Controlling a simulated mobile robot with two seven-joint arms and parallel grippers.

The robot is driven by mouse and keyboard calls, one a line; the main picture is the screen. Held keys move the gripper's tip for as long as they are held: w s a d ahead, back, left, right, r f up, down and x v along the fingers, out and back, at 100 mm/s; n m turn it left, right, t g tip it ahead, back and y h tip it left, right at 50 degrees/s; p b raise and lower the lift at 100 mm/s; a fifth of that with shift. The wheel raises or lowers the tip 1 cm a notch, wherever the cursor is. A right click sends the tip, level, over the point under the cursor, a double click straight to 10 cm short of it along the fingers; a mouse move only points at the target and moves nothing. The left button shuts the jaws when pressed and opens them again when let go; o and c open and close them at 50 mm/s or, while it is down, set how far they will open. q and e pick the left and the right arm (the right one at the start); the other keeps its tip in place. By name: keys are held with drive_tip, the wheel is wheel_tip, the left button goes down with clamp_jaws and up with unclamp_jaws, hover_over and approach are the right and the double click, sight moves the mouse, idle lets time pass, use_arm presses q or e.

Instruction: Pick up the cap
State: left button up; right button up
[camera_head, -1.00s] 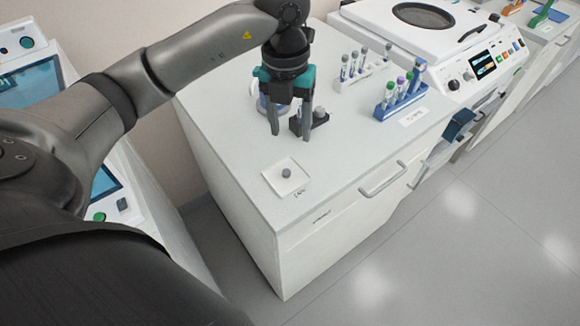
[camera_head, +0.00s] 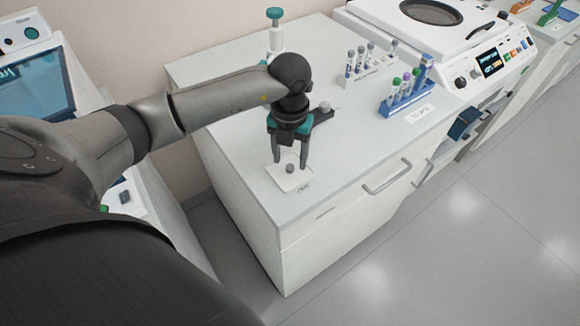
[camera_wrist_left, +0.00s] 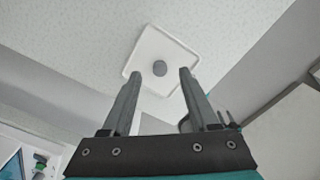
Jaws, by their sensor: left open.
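The cap (camera_head: 290,168) is a small grey round piece. It sits on a white square tray (camera_head: 279,179) near the front left corner of the counter. My left gripper (camera_head: 290,165) is open and points down above the tray, its fingers on either side of the cap in the head view. In the left wrist view the cap (camera_wrist_left: 160,68) lies on the tray (camera_wrist_left: 150,38), just beyond and between the two open fingertips (camera_wrist_left: 160,75). Nothing is between the fingers. My right gripper is not in view.
A blue rack with tubes (camera_head: 408,98) and a white rack with tubes (camera_head: 369,66) stand further back on the counter (camera_head: 235,125). A dark stand (camera_head: 322,113) is just behind the gripper. A teal-topped item (camera_head: 275,30) stands at the back. A centrifuge (camera_head: 470,40) is at the right.

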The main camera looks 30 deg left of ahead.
sight(290, 169)
use_arm(q)
wheel_tip(290, 169, down, 2)
drive_tip(key=shift+f, duration=0.15)
clamp_jaws()
idle(0.5)
